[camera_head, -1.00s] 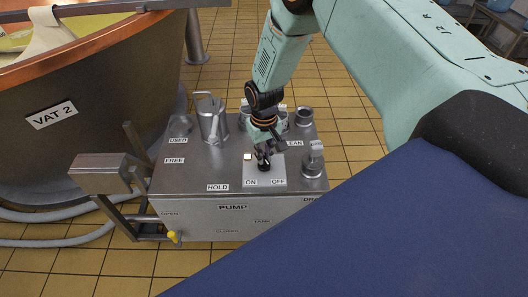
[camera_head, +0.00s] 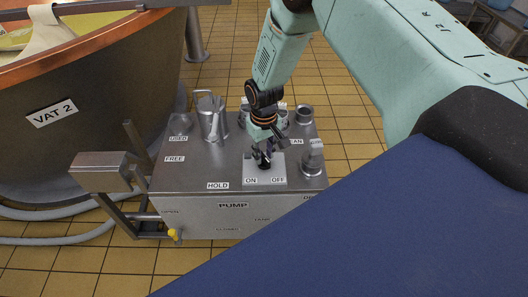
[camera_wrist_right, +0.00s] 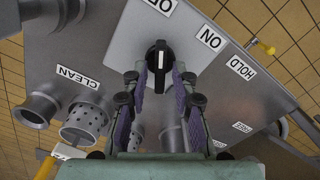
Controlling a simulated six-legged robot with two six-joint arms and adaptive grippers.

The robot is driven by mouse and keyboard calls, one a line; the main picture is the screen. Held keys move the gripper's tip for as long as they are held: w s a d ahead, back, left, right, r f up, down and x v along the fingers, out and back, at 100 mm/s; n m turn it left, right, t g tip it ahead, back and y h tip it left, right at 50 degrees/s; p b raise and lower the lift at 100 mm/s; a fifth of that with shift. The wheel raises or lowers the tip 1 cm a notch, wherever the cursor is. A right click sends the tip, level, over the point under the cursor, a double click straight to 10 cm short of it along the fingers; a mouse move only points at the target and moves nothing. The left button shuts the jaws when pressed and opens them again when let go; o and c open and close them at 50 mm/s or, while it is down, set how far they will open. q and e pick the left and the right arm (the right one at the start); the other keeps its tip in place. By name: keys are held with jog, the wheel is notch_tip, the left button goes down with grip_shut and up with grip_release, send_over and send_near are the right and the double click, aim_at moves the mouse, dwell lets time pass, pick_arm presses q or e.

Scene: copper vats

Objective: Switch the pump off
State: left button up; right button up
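The pump (camera_head: 185,182) is a grey metal box labelled PUMP on its front. On its top, a light panel (camera_head: 265,180) carries the ON and OFF labels and a black knob (camera_wrist_right: 158,62) with a white line. In the right wrist view the line points toward the OFF label (camera_wrist_right: 160,5), away from the ON label (camera_wrist_right: 210,40). My right gripper (camera_wrist_right: 162,80) is open, its two fingers apart on either side of the knob with gaps visible. In the head view my right gripper (camera_head: 263,155) partly hides the knob. My left gripper is not in view.
A copper vat labelled VAT 2 (camera_head: 90,125) stands at the left. A metal jug (camera_head: 212,122) and several pipe fittings stand on the pump's top. A bracket (camera_head: 98,172) and hoses (camera_head: 60,237) lie left of the pump. Tiled floor is open behind.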

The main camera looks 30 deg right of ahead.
aim_at(264, 155)
jog(key=shift+o, duration=0.3)
notch_tip(264, 155, up, 12)
dwell(0.5)
jog(key=shift+w, duration=0.1)
dwell(0.5)
